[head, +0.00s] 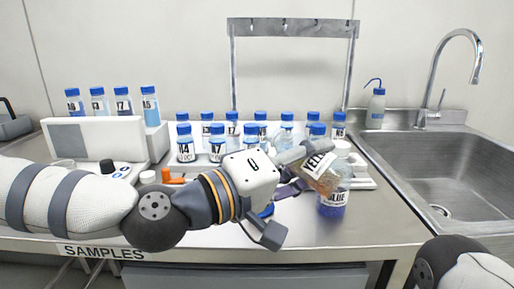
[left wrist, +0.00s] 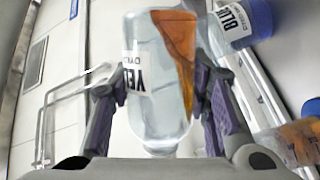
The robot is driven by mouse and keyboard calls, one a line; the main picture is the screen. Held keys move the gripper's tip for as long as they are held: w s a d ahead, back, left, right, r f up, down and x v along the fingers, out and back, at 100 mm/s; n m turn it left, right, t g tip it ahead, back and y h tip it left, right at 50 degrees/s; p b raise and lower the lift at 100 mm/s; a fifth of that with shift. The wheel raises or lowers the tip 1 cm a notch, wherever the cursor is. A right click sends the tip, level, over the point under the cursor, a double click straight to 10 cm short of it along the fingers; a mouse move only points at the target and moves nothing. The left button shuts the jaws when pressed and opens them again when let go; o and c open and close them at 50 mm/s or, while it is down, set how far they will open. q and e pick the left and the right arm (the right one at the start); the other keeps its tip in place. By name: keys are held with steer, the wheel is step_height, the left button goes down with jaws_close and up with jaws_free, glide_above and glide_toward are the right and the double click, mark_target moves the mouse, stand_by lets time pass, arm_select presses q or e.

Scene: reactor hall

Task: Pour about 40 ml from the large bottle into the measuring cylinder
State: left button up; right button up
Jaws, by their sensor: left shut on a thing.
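A large clear bottle (head: 322,172) with a "YELL…" label and orange-yellow liquid is held tilted in the head view, its liquid gathered toward its lower right. It also fills the middle of the left wrist view (left wrist: 155,105), between the purple finger pads. My left gripper (head: 289,187) is shut on its body. The bottle is above the table, overlapping in the picture a bottle labelled "BLUE" (head: 333,207); I cannot tell whether they touch. I cannot make out a measuring cylinder. My right gripper is out of view.
Several blue-capped labelled bottles stand behind on the table, one labelled (head: 186,152) at left. A sink (head: 450,165) is at the right. Bare tabletop (head: 370,232) lies in front.

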mark_target(301, 139)
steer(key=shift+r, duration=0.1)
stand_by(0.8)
